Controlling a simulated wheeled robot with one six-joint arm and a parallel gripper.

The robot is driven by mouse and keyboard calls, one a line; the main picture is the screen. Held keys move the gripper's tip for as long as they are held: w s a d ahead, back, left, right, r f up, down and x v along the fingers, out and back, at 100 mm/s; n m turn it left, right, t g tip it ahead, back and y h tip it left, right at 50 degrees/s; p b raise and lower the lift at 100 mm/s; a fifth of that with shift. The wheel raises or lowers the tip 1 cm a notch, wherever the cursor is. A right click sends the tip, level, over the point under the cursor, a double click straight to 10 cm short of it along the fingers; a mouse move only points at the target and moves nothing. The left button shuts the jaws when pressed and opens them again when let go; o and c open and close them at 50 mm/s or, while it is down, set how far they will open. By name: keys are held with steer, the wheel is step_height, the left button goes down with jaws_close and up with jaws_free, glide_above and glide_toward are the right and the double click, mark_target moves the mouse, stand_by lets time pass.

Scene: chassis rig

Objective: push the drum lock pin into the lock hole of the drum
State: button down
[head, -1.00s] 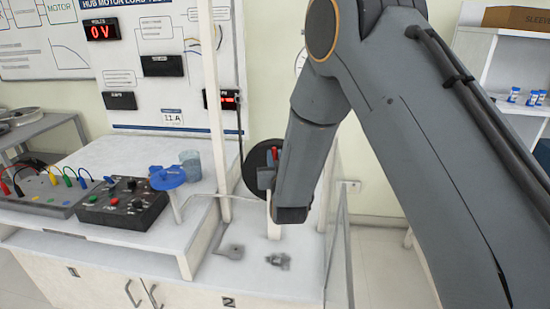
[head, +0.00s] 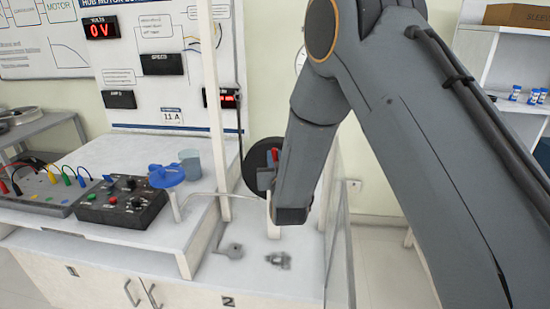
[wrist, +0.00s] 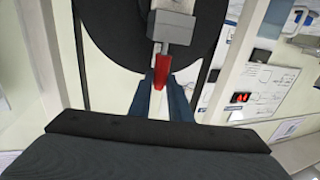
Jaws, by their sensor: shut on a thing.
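The drum (head: 254,180) is a black disc on a stand at the back right of the bench, partly hidden by my arm. It also fills the top of the wrist view (wrist: 105,35). The red drum lock pin (wrist: 161,77) points out of a grey block (wrist: 172,27) in front of the drum. The pin also shows as a small red spot in the head view (head: 274,154). My gripper (wrist: 162,82) has its two dark blue fingers on either side of the red pin, shut on it. The lock hole and the pin's far end are hidden.
A white post (head: 214,110) stands left of the drum. A clear panel (head: 339,250) edges the bench on the right. A blue-topped stand (head: 168,177), a black control box (head: 122,201) and a cup (head: 190,163) are to the left. Small metal parts (head: 278,260) lie in front.

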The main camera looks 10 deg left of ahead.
steer(key=shift+f+b, duration=0.65)
steer(key=shift+f, duration=0.35)
steer(key=c, duration=1.6)
jaws_free()
steer(key=shift+o, duration=0.2)
steer(key=b+v, duration=0.1)
steer(key=v, duration=0.7)
steer(key=shift+b, duration=0.3)
steer(key=shift+r, duration=0.1)
